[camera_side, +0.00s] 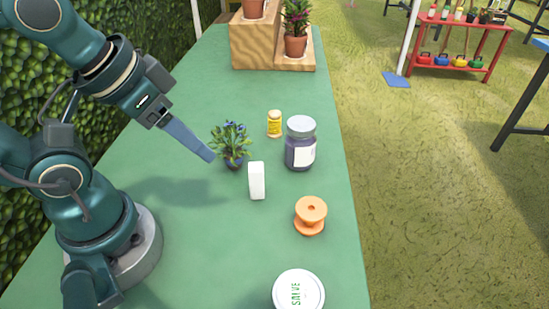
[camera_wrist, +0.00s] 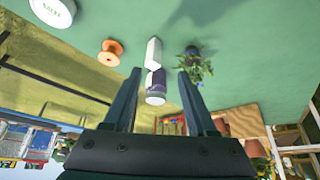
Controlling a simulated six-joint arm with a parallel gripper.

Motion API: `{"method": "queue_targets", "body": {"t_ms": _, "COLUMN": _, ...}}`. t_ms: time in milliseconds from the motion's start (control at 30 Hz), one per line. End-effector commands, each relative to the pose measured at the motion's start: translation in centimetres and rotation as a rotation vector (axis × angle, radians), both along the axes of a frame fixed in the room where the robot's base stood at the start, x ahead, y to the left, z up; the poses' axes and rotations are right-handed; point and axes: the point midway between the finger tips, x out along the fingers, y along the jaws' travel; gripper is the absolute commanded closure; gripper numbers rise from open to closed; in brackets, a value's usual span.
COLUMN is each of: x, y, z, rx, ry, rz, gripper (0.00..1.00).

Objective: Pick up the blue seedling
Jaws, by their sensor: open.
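The blue seedling (camera_side: 232,145) has green leaves, small blue blooms and a dark blue pot, and it stands upright on the green table. My gripper (camera_side: 210,155) is just left of it in the side view, pointing down toward its pot. In the wrist view, my gripper (camera_wrist: 159,72) shows two spread fingers with nothing held between them. There the seedling (camera_wrist: 197,66) appears at the right finger's tip, off to the right rather than centred between the fingers. I cannot tell whether finger and leaves touch.
A white box (camera_side: 257,181) stands close beside the seedling. A wooden stand (camera_side: 256,47) with pots is at the far end.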

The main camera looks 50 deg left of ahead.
Motion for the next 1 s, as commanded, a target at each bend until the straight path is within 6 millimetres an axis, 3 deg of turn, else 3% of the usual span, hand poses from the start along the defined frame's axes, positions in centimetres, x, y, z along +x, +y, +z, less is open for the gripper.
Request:
{"method": "queue_targets", "body": {"t_ms": 400, "x": -0.3, "y": 0.7, "z": -0.2, "rx": 0.048, "ry": 0.014, "rz": -0.024, "gripper": 0.35}}
{"method": "queue_targets", "body": {"t_ms": 533, "x": -0.6, "y": 2.9, "z": -0.7, "rx": 0.191, "ry": 0.065, "rz": -0.077, "gripper": 0.35}}
{"method": "queue_targets", "body": {"t_ms": 767, "x": -0.7, "y": 7.8, "z": -2.5, "rx": 0.546, "ry": 0.315, "rz": -0.311, "gripper": 0.35}}
{"method": "queue_targets", "body": {"t_ms": 1000, "x": 1.8, "y": 11.5, "z": -3.4, "rx": 0.949, "ry": 0.576, "rz": -0.658, "gripper": 0.35}}
